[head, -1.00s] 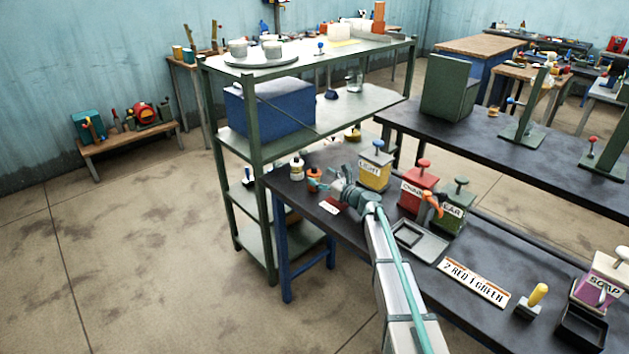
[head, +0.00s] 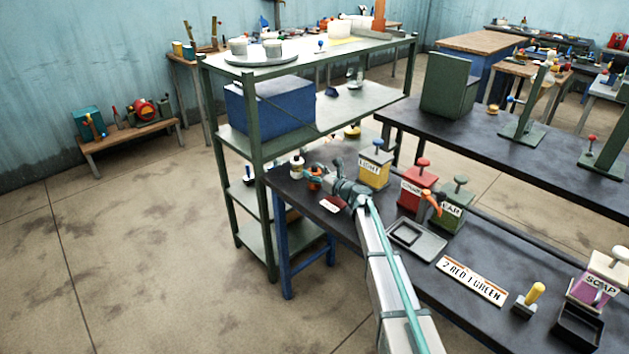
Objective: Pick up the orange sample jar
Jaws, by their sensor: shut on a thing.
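The orange sample jar (head: 314,184) stands near the left end of the dark workbench, just right of a white bottle with a dark cap (head: 297,166). My gripper (head: 317,177) reaches in from the right, and its fingers are closed around the jar. The jar is partly hidden by the fingers. It looks upright and at bench height; I cannot tell whether it still touches the bench.
Behind my arm stand yellow (head: 374,170), red (head: 416,189) and green (head: 452,212) pump dispensers. A grey tray (head: 432,247) and a "2 RED 1 GREEN" sign (head: 472,280) lie to the right. A green shelf (head: 258,170) stands close on the left.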

